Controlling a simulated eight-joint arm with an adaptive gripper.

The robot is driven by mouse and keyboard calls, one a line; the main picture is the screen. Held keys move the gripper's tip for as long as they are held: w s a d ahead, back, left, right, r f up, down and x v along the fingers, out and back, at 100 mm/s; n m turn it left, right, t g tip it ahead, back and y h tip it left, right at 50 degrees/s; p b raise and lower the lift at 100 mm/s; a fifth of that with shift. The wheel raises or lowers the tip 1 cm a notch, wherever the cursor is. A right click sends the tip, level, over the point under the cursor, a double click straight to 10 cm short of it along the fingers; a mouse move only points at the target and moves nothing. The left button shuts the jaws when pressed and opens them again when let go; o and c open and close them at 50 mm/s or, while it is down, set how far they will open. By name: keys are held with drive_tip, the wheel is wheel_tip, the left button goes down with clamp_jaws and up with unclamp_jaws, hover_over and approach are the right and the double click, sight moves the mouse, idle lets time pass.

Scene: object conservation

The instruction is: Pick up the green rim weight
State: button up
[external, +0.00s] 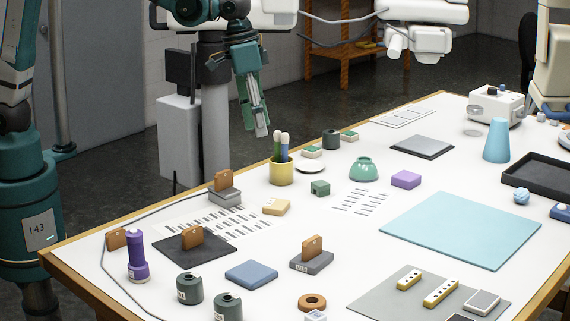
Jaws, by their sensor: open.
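A small notched green block (320,187) sits on the white table, near its middle; it appears to be the green rim weight, though I cannot read a label on it. A green bowl (363,169) stands to its right, and a yellow cup (282,170) holding tools stands to its left. My gripper (258,122) hangs pointing down at the far left side of the table, above and behind the yellow cup. It is open and apart from the block, with nothing seen between its fingers. The finger gap is hard to see from this angle.
A purple block (406,180) and a white dish (311,166) are near the green block. Dark green cylinders (190,288) and a purple bottle (137,258) stand at the front left. A light blue mat (461,229) lies bare at the right. A cable runs along the left.

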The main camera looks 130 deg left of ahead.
drive_tip(key=w+a+f+n+g, duration=0.1)
drive_tip(key=a+f, duration=0.3)
drive_tip(key=a, duration=0.2)
drive_tip(key=w+a+f+n, duration=0.1)
drive_tip(key=a+f, duration=0.2)
drive_tip(key=a, duration=0.3)
drive_tip(key=n+g+h, duration=0.1)
drive_tip(key=n, duration=0.2)
hover_over(321, 183)
wheel_tip(321, 183, down, 10)
drive_tip(key=shift+r, duration=0.1)
drive_tip(key=shift+f, duration=1.3)
drive_tip(key=shift+s+f, duration=0.1)
drive_tip(key=shift+f, duration=2.5)
